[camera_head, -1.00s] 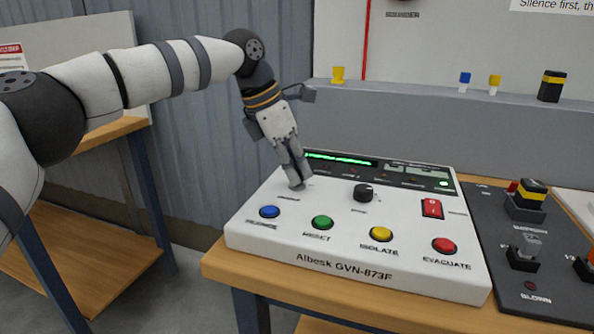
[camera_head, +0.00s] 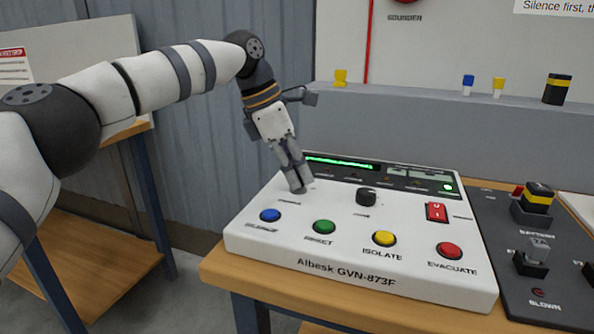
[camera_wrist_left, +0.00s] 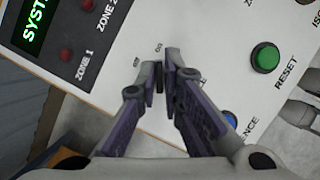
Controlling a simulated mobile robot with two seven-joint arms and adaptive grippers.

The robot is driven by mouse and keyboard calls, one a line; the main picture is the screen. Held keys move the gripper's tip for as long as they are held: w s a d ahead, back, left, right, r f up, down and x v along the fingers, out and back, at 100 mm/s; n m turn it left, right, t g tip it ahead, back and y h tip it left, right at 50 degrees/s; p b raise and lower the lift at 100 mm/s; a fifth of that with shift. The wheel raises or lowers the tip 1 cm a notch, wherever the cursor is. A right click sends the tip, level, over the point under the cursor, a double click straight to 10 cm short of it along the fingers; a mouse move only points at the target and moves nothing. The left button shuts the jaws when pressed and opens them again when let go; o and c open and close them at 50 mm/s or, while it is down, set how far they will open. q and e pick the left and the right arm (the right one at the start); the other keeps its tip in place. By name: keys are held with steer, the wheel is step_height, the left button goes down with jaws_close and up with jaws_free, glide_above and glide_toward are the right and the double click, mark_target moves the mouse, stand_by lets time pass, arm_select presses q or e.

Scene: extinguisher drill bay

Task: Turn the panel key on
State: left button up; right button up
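The white alarm panel (camera_head: 330,232) lies on the wooden bench. My left gripper (camera_head: 299,190) points down at the panel's left part, behind the blue button. In the left wrist view its two fingertips (camera_wrist_left: 165,80) are close together around a small dark piece, which looks like the panel key (camera_wrist_left: 160,77). They appear shut on it. Most of the key is hidden by the fingers, and its exact angle cannot be told. Small printed labels lie beside the fingertips.
The panel bears blue (camera_head: 270,215), green (camera_head: 324,227), yellow (camera_head: 384,239) and red (camera_head: 449,251) buttons. A black knob (camera_head: 366,197) and a red rocker switch (camera_head: 437,212) stand to the gripper's right. A dark board (camera_head: 520,265) with a battery and switches lies further right.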

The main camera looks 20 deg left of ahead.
arm_select(q)
steer(key=shift+o, duration=1.1)
steer(key=shift+a+r, duration=0.1)
steer(key=shift+r, duration=0.35)
steer(key=v, duration=1.1)
steer(key=shift+s, duration=0.1)
